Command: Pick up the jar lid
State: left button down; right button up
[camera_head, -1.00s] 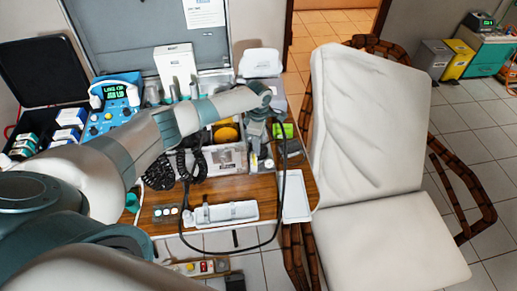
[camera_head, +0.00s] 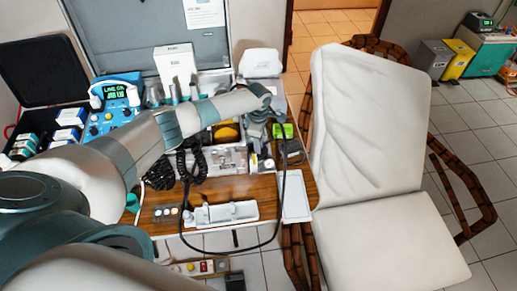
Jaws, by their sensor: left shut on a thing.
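My left arm reaches in from the left over the wooden table, and my left gripper (camera_head: 260,154) points down near the table's right side, beside the open case. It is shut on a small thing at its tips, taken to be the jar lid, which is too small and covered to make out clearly. The jar itself cannot be told apart among the small items there. My right gripper is not in view.
A white tray (camera_head: 296,196) and a long white holder (camera_head: 226,213) lie on the wooden table (camera_head: 262,188). A black cable loops over the front edge. A green-topped device (camera_head: 284,131) stands right of the gripper. A white reclining chair (camera_head: 370,130) is at the right.

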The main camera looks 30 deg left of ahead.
pick_arm(q)
jog(key=shift+r, duration=0.55)
jog(key=r, duration=0.1)
jog(key=d+r+b, duration=0.1)
jog(key=r, duration=0.1)
jog(key=shift+r+b, duration=0.1)
jog(key=shift+b, duration=0.2)
jog(key=s+d+r+b, duration=0.1)
jog(key=d+r+b, duration=0.1)
jog(key=d+r, duration=0.4)
jog(key=d, duration=0.4)
jog(key=shift+s+d+r+b, duration=0.3)
jog(key=shift+s+r, duration=0.05)
